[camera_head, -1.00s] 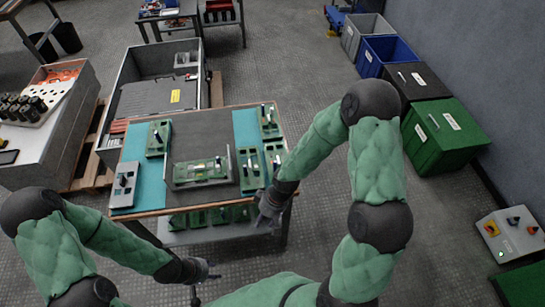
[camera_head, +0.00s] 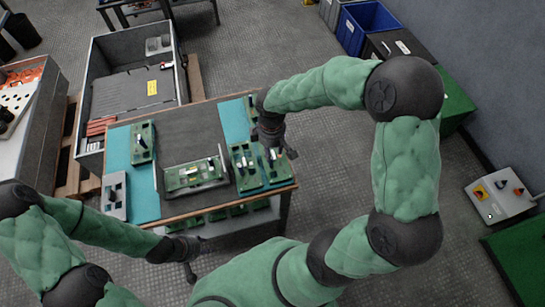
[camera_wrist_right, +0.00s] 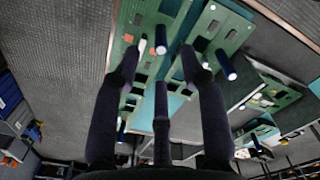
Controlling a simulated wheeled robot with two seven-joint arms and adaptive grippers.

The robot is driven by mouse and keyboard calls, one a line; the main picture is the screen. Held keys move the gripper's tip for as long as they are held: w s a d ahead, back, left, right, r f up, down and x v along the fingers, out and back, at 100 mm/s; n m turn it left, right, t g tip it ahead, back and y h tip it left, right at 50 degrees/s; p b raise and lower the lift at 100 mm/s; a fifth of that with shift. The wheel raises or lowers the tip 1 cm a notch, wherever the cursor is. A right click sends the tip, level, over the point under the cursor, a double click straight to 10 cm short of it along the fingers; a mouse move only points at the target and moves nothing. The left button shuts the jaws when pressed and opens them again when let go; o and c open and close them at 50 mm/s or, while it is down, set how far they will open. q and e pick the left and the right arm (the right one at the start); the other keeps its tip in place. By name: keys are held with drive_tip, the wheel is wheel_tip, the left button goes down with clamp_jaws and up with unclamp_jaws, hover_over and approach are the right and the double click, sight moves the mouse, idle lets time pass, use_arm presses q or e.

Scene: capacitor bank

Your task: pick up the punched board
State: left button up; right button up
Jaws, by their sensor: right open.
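Green punched boards with cut-outs and upright dark and white pegs lie on the table. Two lie side by side at its right, a left one (camera_head: 243,172) and a right one (camera_head: 279,173); I cannot tell which one the task names. Green boards also fill the upper part of the right wrist view (camera_wrist_right: 215,25). My right gripper (camera_head: 278,152) is open and empty above the right-hand boards and hides part of them. In the wrist view its fingers (camera_wrist_right: 158,70) are spread over the boards. My left gripper (camera_head: 192,262) hangs off the table's front edge; its opening is unclear.
The table (camera_head: 195,125) also carries a green board in a holder (camera_head: 194,175), another green board (camera_head: 142,143) and a grey punched plate (camera_head: 114,195). My right arm partly hides the back right corner. A grey bin (camera_head: 130,80) stands behind, a control box (camera_head: 499,195) at right.

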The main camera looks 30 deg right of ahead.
sight(273, 154)
wheel_tip(273, 154, down, 3)
drive_tip(key=shift+f+b, duration=0.15)
drive_tip(key=shift+b, duration=0.3)
wheel_tip(273, 154, down, 5)
drive_tip(key=b, duration=0.2)
drive_tip(key=shift+w+a+b, duration=0.1)
drive_tip(key=shift+w+b, duration=0.05)
drive_tip(key=shift+b, duration=0.2)
clamp_jaws()
